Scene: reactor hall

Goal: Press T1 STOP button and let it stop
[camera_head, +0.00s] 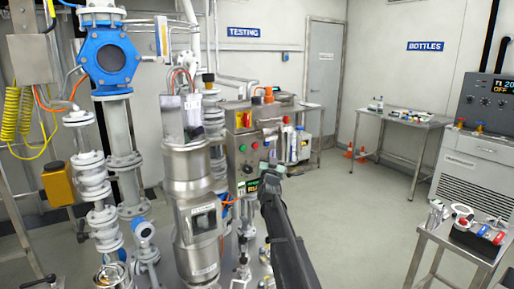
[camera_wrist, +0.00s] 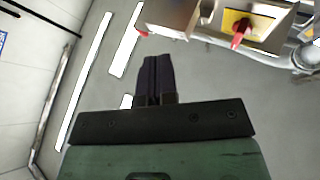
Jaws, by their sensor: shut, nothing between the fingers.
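A grey control box (camera_head: 244,150) stands in the middle of the head view, with small coloured buttons on its front and a lit green display (camera_head: 253,186) low on it. The button labels are too small to read, so I cannot tell which is T1 STOP. My gripper (camera_head: 269,180) is in front of the box's lower right side and hides part of it. In the wrist view my gripper (camera_wrist: 157,62) is shut and empty. A red knob (camera_wrist: 240,32) on a yellow plate shows at its upper right, apart from the fingers.
Metal vessels and pipes crowd the left and centre. A cabinet (camera_head: 483,150) at right has a display reading T1 and OFF. A side table (camera_head: 405,118) and a front-right cart (camera_head: 455,240) hold small items. The floor (camera_head: 355,210) between them is clear.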

